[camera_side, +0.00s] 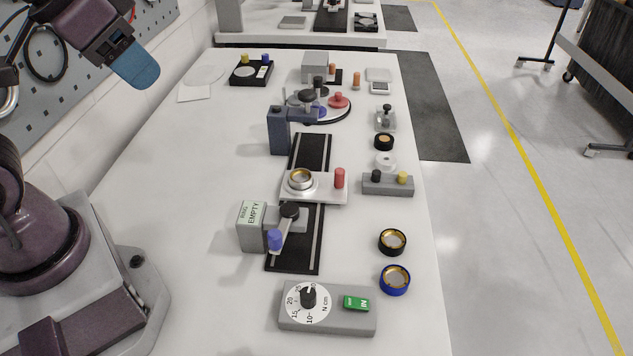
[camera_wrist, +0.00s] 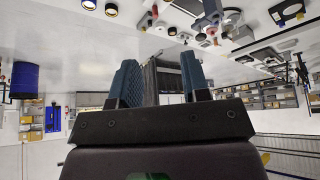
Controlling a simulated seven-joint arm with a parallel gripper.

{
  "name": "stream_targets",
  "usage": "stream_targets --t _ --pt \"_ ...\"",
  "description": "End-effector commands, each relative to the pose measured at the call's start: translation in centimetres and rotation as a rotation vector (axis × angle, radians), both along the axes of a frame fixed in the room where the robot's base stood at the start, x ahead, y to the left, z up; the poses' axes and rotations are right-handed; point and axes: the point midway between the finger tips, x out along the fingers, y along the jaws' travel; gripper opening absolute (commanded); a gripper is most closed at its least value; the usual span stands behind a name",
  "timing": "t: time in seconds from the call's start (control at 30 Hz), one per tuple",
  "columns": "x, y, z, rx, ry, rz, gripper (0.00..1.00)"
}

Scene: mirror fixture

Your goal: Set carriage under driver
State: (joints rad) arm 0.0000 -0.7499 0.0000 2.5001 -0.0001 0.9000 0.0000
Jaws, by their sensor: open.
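The carriage (camera_side: 324,190) is a pale plate on the dark rail (camera_side: 311,152), carrying a metal ring with a gold rim (camera_side: 300,179) and an upright red handle (camera_side: 339,178). A blue-grey post with an arm (camera_side: 280,131), probably the driver, stands farther back beside the rail. The carriage is in front of this post, not beneath its arm. My gripper (camera_side: 138,68) is high at the upper left, well away from the carriage. The wrist view shows its two blue fingers apart and nothing between them (camera_wrist: 160,65).
A box labelled EMPTY (camera_side: 252,226) with a blue-tipped lever (camera_side: 275,239) stands beside the near rail. A dial box (camera_side: 327,309) is in front. Black (camera_side: 392,242) and blue (camera_side: 395,279) rings lie at right. A round turntable (camera_side: 338,109) is behind the post. The table's left side is mostly clear.

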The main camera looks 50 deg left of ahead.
Motion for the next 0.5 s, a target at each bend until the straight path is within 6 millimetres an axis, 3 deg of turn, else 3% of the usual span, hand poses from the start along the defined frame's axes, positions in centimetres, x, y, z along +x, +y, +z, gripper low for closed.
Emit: stream_targets --t 0.23,0.37,0.5 --pt "0.0 0.0 0.0 0.000 0.000 0.000 0.43" --pt "0.0 -0.3 -0.1 0.000 0.006 -0.016 0.48" --pt "0.8 -1.3 -2.0 -0.008 0.109 -0.066 0.48"
